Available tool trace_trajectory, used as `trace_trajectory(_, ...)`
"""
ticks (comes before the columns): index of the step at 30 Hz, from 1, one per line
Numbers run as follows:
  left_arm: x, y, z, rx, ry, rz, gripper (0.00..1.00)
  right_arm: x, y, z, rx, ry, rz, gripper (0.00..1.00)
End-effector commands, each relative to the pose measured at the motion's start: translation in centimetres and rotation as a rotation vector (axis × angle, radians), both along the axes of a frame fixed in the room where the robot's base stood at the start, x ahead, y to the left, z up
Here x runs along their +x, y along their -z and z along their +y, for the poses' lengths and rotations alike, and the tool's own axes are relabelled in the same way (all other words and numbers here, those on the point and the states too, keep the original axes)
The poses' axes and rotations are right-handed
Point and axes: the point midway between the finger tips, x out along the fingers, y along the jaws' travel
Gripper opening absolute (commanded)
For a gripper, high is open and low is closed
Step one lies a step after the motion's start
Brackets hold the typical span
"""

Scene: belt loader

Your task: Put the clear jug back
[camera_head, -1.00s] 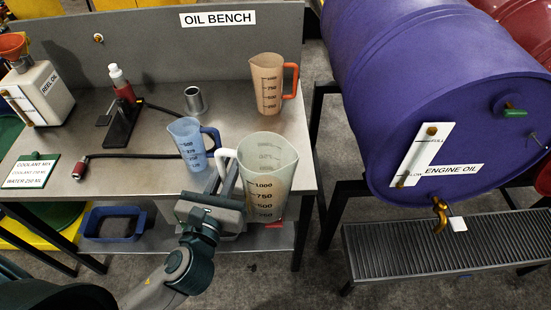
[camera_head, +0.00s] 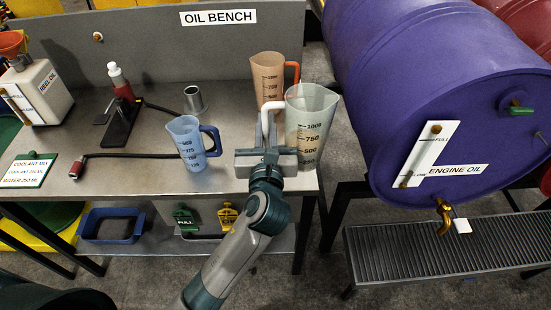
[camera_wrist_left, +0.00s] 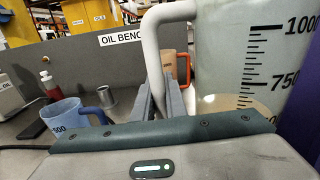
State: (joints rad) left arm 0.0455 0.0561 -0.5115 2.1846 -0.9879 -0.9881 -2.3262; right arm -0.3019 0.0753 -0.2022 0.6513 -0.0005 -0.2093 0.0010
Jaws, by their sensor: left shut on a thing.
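The clear jug (camera_head: 312,122), tall with black graduations and a white handle, is upright at the right front corner of the bench. It also shows large in the left wrist view (camera_wrist_left: 245,50). My left gripper (camera_head: 268,142) is shut on its handle, with both fingers around the handle in the left wrist view (camera_wrist_left: 166,95). Whether the jug's base touches the bench top I cannot tell. A pale tan tone shows low in the jug; whether it is liquid I cannot tell. My right gripper is not in view.
On the oil bench (camera_head: 240,180) stand an orange-handled jug (camera_head: 268,75) just behind the clear jug, a blue jug (camera_head: 188,145) to the left, and a metal cup (camera_head: 193,99). The purple engine oil drum (camera_head: 430,90) is close on the right, above a grated tray (camera_head: 440,245).

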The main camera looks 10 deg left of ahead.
Motion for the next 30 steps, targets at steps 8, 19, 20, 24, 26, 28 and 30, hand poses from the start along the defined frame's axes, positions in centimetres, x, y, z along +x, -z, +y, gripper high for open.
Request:
trace_trajectory(8, 0.4, 0.3, 0.6, 0.001, -0.001, -0.002, 0.00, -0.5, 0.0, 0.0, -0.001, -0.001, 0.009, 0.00)
trace_trajectory(19, 4.2, 3.7, 4.9, 0.003, -0.001, 0.000, 0.00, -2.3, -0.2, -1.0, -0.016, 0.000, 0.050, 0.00)
trace_trajectory(20, 4.5, 4.0, 5.3, 0.003, -0.002, 0.000, 0.00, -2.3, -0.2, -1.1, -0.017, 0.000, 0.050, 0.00)
trace_trajectory(24, 6.2, 5.4, 7.1, 0.001, -0.001, -0.002, 0.00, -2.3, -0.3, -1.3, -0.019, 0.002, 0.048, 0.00)
trace_trajectory(26, 6.7, 6.0, 7.7, 0.001, 0.000, -0.002, 0.00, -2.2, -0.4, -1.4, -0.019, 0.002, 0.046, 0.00)
trace_trajectory(28, 7.2, 6.5, 8.2, 0.001, 0.000, -0.002, 0.00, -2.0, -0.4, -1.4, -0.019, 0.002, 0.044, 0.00)
trace_trajectory(30, 7.5, 6.7, 8.6, 0.000, 0.001, -0.002, 0.00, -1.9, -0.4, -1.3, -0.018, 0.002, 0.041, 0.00)
